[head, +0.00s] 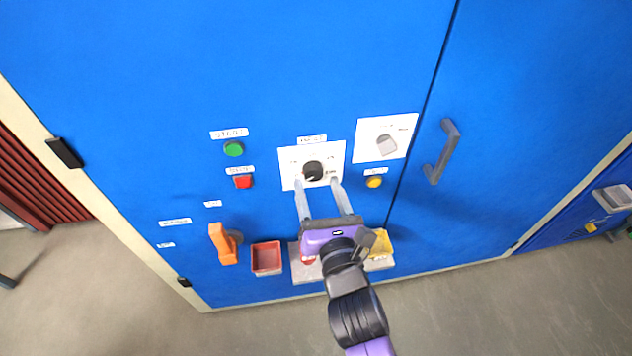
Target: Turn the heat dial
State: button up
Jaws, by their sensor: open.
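A black round dial (313,170) sits on a white plate (335,154) on the blue cabinet front. A small label above the plate is too blurred to read surely. My gripper (317,183) is purple with two pale fingers. It is open, one fingertip at the lower left of the dial and one at the lower right. I cannot tell whether the fingers touch the dial. A second white plate (402,125) to the right carries a grey knob (387,145).
Near the dial are a green button (233,149), a red button (243,182) and a yellow button (374,182). An orange handle (222,243) and a red tray (267,258) are lower left. A grey door handle (442,152) sticks out at right.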

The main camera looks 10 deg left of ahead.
jog(key=shift+x, duration=1.05)
grip_shut()
